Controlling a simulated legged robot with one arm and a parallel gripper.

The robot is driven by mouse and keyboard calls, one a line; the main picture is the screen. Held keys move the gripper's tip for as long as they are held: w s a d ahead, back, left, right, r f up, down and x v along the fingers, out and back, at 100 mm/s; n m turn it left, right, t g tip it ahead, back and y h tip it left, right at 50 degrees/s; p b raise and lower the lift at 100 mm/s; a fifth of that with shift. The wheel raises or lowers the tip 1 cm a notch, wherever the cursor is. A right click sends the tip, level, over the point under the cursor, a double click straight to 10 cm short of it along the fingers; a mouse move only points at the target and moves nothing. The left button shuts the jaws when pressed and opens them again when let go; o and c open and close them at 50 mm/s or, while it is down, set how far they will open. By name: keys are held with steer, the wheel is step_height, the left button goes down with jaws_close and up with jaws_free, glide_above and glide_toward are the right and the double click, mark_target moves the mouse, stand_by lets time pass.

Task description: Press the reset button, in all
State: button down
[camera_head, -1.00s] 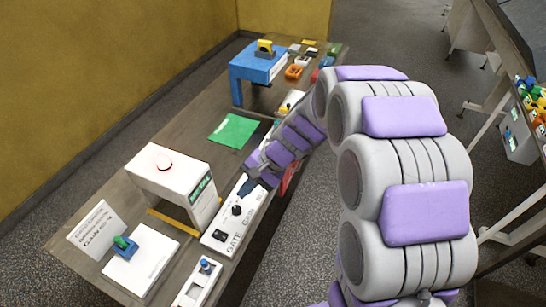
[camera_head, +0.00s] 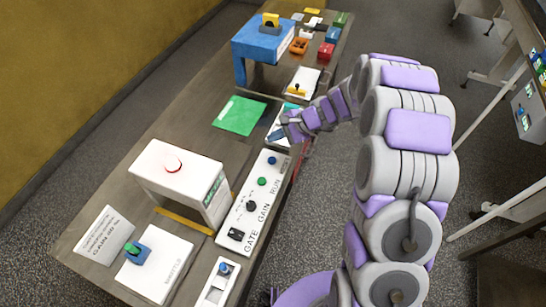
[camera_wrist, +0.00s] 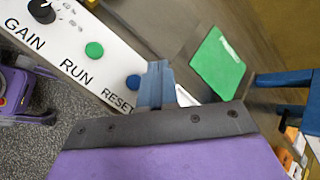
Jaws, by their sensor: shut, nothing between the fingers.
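The reset button is a blue round button (camera_head: 272,160) at the far end of the white control panel (camera_head: 228,221). In the wrist view the blue button (camera_wrist: 133,82) sits above the printed word RESET. My gripper (camera_head: 274,136) is shut and empty, just beyond the blue button in the head view. In the wrist view its closed fingertips (camera_wrist: 157,66) are just right of the button; I cannot tell their height above the panel. The green RUN button (camera_wrist: 94,49) and black GAIN knob (camera_wrist: 41,10) are uncovered.
A blue stand (camera_head: 262,42) and small coloured blocks are at the table's far end. Open floor lies right of the table.

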mark_target(275, 160)
steer(key=shift+a+f+b, duration=0.1)
steer(key=shift+f+b, duration=2.65)
steer(key=shift+f, duration=1.65)
steer(key=shift+f, duration=0.15)
steer(key=shift+f, duration=0.25)
steer(key=shift+f+b, duration=0.45)
steer(key=shift+r, duration=0.1)
steer(key=shift+r+p, duration=0.6)
steer(key=shift+r, duration=0.25)
steer(key=shift+r+p, duration=1.65)
steer(key=shift+r, duration=0.85)
